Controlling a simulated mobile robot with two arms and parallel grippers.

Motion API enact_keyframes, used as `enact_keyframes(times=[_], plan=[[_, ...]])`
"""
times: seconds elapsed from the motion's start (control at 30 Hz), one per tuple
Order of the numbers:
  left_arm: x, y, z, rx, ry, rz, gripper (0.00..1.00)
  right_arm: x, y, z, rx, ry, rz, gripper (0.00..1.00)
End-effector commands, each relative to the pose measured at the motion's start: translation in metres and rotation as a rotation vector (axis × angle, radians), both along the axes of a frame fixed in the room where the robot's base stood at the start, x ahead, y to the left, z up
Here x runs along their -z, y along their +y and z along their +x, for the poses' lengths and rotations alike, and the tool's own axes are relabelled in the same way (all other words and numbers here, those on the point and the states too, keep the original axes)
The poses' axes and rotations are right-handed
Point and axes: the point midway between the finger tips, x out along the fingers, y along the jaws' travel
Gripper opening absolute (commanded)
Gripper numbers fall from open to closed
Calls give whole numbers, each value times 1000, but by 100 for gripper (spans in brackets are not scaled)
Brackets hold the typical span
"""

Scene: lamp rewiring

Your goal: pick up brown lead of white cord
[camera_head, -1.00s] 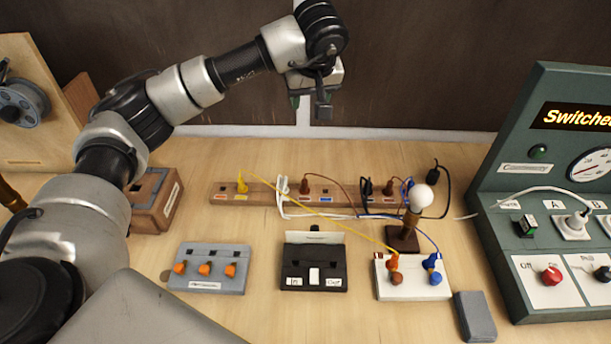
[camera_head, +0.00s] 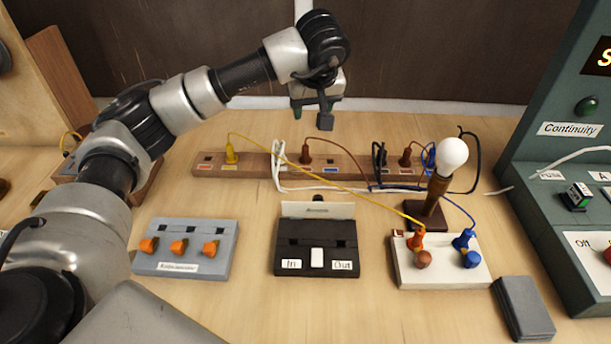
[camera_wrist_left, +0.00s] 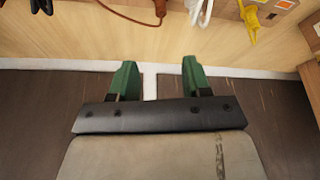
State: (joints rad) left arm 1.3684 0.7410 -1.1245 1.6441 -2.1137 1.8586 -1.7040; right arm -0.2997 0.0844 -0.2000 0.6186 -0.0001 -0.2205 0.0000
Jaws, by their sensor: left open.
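A brown plug (camera_head: 305,153) stands in the wooden rail (camera_head: 258,166), and a brown lead arcs from it to the right. It also shows at the top of the left wrist view (camera_wrist_left: 160,8). A white plug (camera_head: 278,150) stands just left of it, with a white cord (camera_head: 320,189) along the rail's front. A second brown plug (camera_head: 405,157) is further right; which brown wire joins the white cord I cannot tell. My left gripper (camera_head: 312,110) is open and empty, above and behind the rail. Its green fingers are apart in the left wrist view (camera_wrist_left: 160,68). My right gripper is not in view.
A yellow plug (camera_head: 231,152) sends a yellow wire across to the white terminal block (camera_head: 440,272). A bulb (camera_head: 453,152) stands on a holder at the rail's right. A black In/Out box (camera_head: 316,245) and a grey connector block (camera_head: 185,235) lie in front.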

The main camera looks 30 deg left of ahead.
Motion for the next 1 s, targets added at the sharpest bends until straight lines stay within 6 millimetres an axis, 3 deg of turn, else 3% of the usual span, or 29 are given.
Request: enact_keyframes(times=[0.03, 0.2, 0.6, 0.77, 1.0], plan=[[20, 0, 0, 0, -1, 0, 48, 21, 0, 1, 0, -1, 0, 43], [34, 0, 0, 0, -1, 0, 48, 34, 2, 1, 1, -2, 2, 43], [79, 12, 14, 0, 2, -1, 48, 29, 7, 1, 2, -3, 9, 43], [89, 15, 16, -1, 1, 0, 48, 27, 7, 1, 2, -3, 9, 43], [123, 21, 19, -1, 2, -1, 48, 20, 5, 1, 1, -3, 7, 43]])
